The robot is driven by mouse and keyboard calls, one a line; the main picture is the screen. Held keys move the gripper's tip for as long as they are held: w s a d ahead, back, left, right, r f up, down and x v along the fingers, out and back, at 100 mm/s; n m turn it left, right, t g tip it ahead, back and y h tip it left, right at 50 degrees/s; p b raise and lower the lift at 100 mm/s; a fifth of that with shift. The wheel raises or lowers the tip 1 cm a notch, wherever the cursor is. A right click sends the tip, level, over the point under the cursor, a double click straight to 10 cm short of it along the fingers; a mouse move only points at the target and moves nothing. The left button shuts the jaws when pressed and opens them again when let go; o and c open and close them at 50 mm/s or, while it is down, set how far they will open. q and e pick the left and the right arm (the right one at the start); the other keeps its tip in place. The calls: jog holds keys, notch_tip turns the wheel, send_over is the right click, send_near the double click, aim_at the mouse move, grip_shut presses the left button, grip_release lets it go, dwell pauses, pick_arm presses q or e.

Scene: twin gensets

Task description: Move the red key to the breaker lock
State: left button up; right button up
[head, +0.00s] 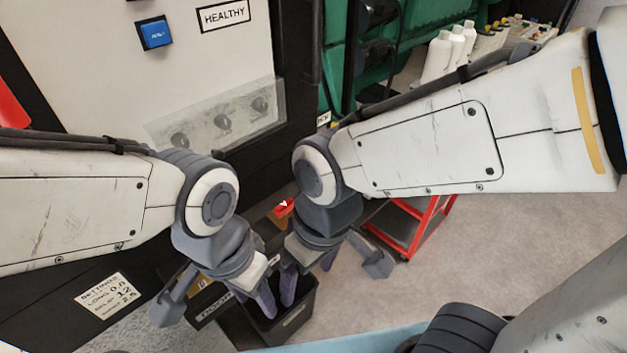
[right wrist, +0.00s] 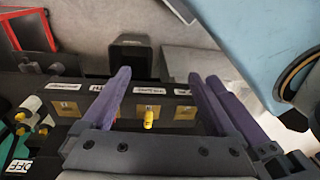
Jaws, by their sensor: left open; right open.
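A small red piece with a white mark (head: 283,207), possibly the red key, shows between my two wrists in the head view; its lower part is hidden. My right gripper (head: 308,274) is open and points down below it, with nothing seen between its fingers. In the right wrist view its purple fingers (right wrist: 157,88) frame a row of yellow lock plates. A yellow key (right wrist: 149,118) stands out from the middle plate. My left gripper (head: 262,300) is open, close beside the right one. I cannot tell which plate is the breaker lock; the labels are too blurred.
A black bin (head: 293,318) lies below the grippers. A red cart frame (head: 428,228) stands to the right on grey floor. White bottles (head: 438,57) stand at the back right. The two grippers are very close together.

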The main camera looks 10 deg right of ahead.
jog(key=w+a+f+t+y+p, duration=0.1)
jog(key=w+a+f+t, duration=0.15)
jog(key=w, duration=1.15)
send_over(284, 203)
jog(key=s+d, duration=0.1)
jog(key=s, duration=0.1)
jog(key=x, duration=0.2)
jog(key=shift+d+f+t+p, duration=0.25)
jog(key=shift+f+p, duration=0.1)
jog(key=shift+f, duration=0.1)
jog(key=shift+b+x, duration=1.5)
jog(key=shift+x, duration=1.2)
jog(key=c, duration=1.4)
jog(key=shift+r+p, duration=2.05)
jog(key=shift+r, duration=0.55)
jog(key=shift+f, duration=0.1)
